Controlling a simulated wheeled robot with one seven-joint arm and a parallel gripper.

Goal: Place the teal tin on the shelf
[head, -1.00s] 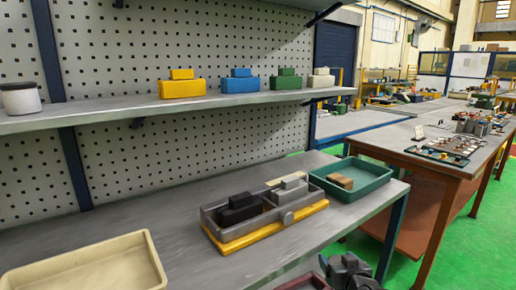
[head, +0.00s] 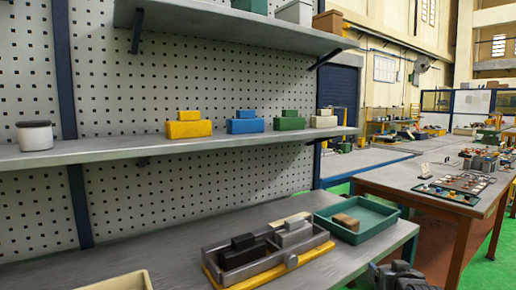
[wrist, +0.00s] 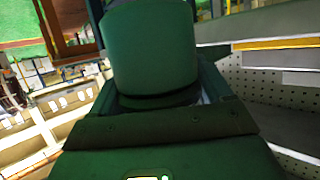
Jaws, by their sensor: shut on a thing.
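In the wrist view the teal tin (wrist: 150,45), a dark green-teal cylinder, fills the upper middle, close to the camera. My gripper (wrist: 155,100) is shut on it; the fingertips are hard to make out in shadow. The tin is not clearly visible in the head view. The shelf (head: 105,154) runs across the pegboard in the head view. It holds a white jar with a dark lid (head: 35,135) at the left. A wide bare stretch lies between the jar and the yellow block (head: 188,128).
Blue (head: 245,125), green (head: 289,123) and white (head: 323,121) blocks stand right of the yellow one. A higher shelf (head: 225,27) hangs above. Below, the bench (head: 150,262) holds a divided caddy (head: 292,261), a green tray (head: 385,228) and a cream bin (head: 122,282).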

